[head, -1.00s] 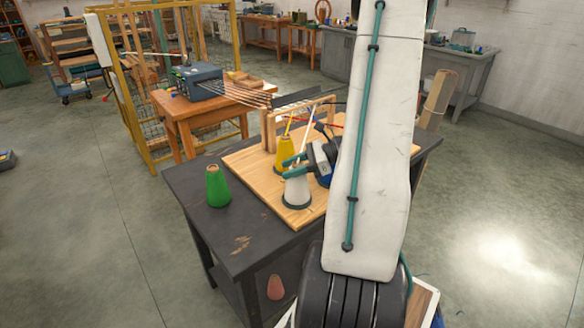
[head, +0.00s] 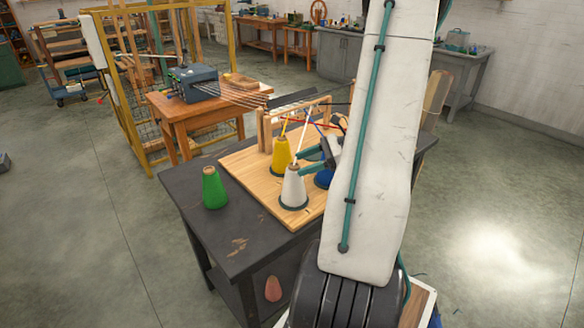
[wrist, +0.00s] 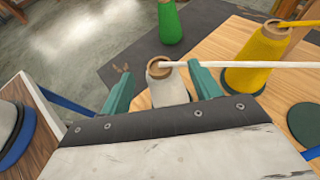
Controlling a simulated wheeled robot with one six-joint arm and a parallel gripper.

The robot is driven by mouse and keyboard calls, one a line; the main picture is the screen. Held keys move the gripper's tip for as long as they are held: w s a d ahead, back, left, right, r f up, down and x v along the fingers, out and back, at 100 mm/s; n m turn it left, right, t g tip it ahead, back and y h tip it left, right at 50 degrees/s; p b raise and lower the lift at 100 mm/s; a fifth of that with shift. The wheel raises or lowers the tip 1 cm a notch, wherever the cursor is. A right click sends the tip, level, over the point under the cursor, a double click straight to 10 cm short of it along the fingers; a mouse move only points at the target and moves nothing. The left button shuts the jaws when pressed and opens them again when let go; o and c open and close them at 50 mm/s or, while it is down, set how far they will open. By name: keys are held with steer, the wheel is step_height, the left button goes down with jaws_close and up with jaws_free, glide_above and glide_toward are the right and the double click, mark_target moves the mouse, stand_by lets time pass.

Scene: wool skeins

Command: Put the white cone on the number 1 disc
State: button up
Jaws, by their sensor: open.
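The white cone (head: 293,186) stands upright on a dark disc (head: 294,206) near the front of the wooden board. I cannot read any number on this disc. My gripper (head: 308,162) is open, behind and to the right of the cone's top, and holds nothing. In the wrist view the white cone (wrist: 168,88) shows between the two spread teal fingers of my gripper (wrist: 161,84); its lower part is hidden by the gripper body. A white strand runs from its top to the right.
A yellow cone (head: 281,155) stands behind on the board (head: 262,194), and a partly hidden blue cone (head: 322,179) to the right. A green cone (head: 214,190) stands on the dark table (head: 240,232). A bare dark disc (wrist: 304,122) shows in the wrist view. A wooden frame stands behind.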

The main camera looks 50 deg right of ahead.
steer(key=v, duration=0.6)
steer(key=w+a+r+n+g, duration=0.2)
steer(key=a+r+n+g, duration=0.15)
steer(key=a, duration=0.35)
steer(key=w+a+r+n+g+h, duration=0.1)
steer(key=a+r+n+g, duration=0.2)
steer(key=a+n, duration=0.35)
steer(key=w+a+r+n+g, duration=0.2)
steer(key=a+r+n+g, duration=0.1)
steer(key=a, duration=0.6)
steer(key=s+a+r+n+h, duration=0.3)
steer(key=s+a+n+h, duration=0.4)
steer(key=s+a+n, duration=0.3)
steer(key=a+n, duration=0.3)
steer(key=n, duration=0.1)
steer(key=shift+s+a+r+n+h, duration=0.25)
steer(key=shift+a+r+n+h, duration=0.1)
steer(key=shift+a+n+h, duration=0.05)
